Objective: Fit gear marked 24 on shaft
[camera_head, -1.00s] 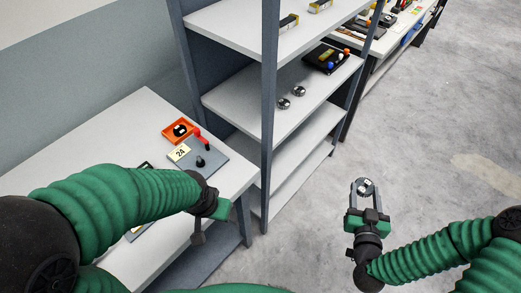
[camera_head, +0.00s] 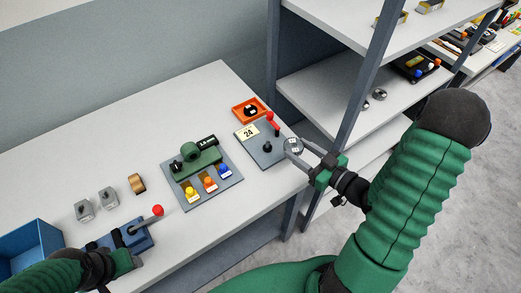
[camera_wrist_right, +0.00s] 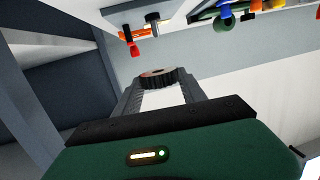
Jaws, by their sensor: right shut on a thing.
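A small dark metal gear (camera_head: 292,145) with a pale label is held at the tips of my right gripper (camera_head: 297,149); the label is too small to read. It also shows between the fingers in the right wrist view (camera_wrist_right: 158,76).
A red lever (camera_head: 272,121) stands at the plate's back edge, with an orange tray (camera_head: 248,108) behind. A grey board with a green device (camera_head: 203,158) and coloured blocks lies left. A blue lever device (camera_head: 135,236) is near my left gripper. Shelf post (camera_head: 365,85) stands right.

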